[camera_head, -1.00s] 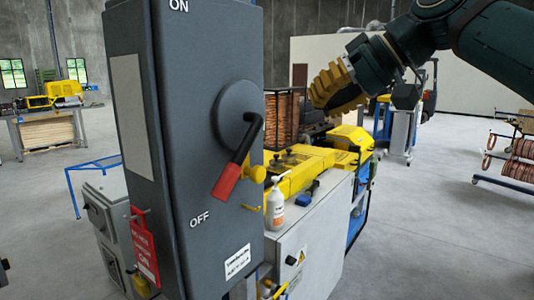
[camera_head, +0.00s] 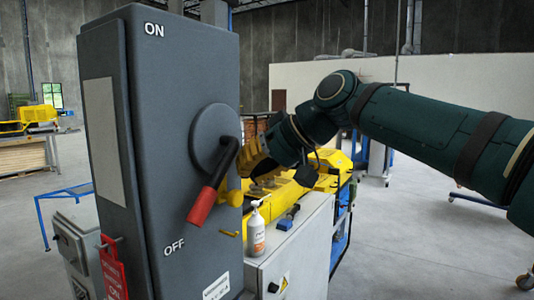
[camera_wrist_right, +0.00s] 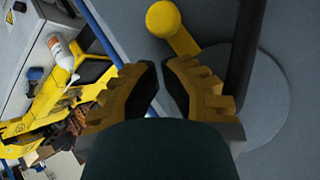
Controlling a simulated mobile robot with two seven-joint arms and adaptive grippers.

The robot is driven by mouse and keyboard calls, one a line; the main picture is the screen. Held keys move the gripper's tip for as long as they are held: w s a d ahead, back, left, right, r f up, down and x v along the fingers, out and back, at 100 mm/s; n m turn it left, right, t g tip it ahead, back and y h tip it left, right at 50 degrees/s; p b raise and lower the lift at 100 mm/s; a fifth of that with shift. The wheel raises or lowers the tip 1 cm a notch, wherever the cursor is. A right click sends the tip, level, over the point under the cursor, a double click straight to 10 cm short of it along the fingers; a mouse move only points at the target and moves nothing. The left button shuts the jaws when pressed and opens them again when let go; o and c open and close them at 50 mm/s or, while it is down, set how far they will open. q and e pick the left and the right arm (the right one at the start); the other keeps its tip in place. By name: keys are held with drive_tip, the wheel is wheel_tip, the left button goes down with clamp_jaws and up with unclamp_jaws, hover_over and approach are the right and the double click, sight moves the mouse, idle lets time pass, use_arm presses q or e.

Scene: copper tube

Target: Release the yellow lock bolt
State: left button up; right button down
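The yellow lock bolt (camera_head: 233,198) sticks out of the grey switch box (camera_head: 160,235), low and right of the round lever hub. Its round knob (camera_wrist_right: 163,18) and shaft show at the top of the right wrist view. The black lever with its red grip (camera_head: 203,206) points down and left, towards OFF. My right gripper (camera_head: 248,158) is beside the box's right edge, close to the hub and above the bolt. In the wrist view its yellow fingers (camera_wrist_right: 160,70) are empty, with a narrow gap between the tips; the bolt lies beyond them, apart. My left gripper is not in view.
A red tag (camera_head: 113,270) hangs at the box's lower left. A white pump bottle (camera_head: 256,230) and a blue-and-black tool (camera_head: 288,218) stand on the light grey cabinet (camera_head: 305,245) with yellow machinery behind. The lever passes near my right fingers. The floor at right is mostly clear.

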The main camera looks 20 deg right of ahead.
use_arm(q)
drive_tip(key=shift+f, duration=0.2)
use_arm(e)
drive_tip(key=shift+s+a+f, duration=0.2)
drive_tip(key=shift+a+f, duration=0.2)
drive_tip(key=shift+f, duration=0.35)
use_arm(q)
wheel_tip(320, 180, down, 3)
drive_tip(key=b, duration=0.2)
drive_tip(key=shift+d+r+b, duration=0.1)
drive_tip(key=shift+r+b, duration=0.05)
drive_tip(key=shift+b, duration=0.15)
use_arm(e)
wheel_tip(320, 180, down, 3)
drive_tip(key=shift+f, duration=0.1)
